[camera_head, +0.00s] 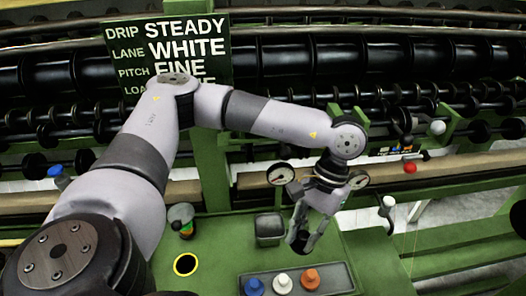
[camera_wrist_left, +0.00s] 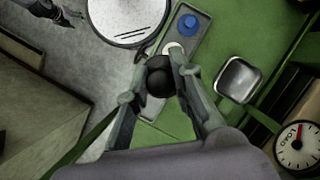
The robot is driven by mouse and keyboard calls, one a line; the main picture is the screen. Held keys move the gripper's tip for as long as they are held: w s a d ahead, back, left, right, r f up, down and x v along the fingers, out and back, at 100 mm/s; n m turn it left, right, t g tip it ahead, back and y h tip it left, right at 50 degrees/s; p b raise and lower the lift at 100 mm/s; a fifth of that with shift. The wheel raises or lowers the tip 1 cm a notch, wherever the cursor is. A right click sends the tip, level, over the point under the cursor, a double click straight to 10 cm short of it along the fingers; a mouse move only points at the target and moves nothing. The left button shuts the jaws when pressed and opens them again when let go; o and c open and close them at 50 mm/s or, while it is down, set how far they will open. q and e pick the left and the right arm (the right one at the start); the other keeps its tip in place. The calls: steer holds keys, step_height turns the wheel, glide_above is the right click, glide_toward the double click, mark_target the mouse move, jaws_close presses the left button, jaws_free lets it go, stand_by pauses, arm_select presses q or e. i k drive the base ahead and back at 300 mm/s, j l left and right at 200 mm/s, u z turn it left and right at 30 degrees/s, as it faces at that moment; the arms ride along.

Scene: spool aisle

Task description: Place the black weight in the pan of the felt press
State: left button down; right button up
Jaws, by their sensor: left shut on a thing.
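My left gripper (camera_head: 302,238) hangs over the green bench in the head view, its fingers pointing down. It is shut on the black weight (camera_head: 298,243). In the left wrist view the dark round weight (camera_wrist_left: 158,78) sits between the two fingertips (camera_wrist_left: 158,84). A square metal pan (camera_head: 269,229), seemingly that of the felt press, is just left of the gripper in the head view. In the left wrist view the pan (camera_wrist_left: 240,78) is to the right of the weight, apart from it, and looks empty. My right gripper is not recognisable in either view.
A grey tray (camera_head: 340,278) with blue (camera_head: 255,286), white (camera_head: 283,284) and orange (camera_head: 310,278) knobs lies at the bench front. Round gauges (camera_head: 281,174) flank my left wrist. A yellow-ringed black hole (camera_head: 186,264) and a small cup (camera_head: 181,216) are left. Rollers and a sign (camera_head: 168,50) stand behind.

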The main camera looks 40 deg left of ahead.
mark_target(270, 228)
steer(key=i+l+u, duration=0.15)
steer(key=u, duration=1.45)
steer(key=i+l, duration=0.1)
steer(key=l, duration=0.45)
steer(key=i+l+u, duration=0.1)
steer(key=l, duration=0.4)
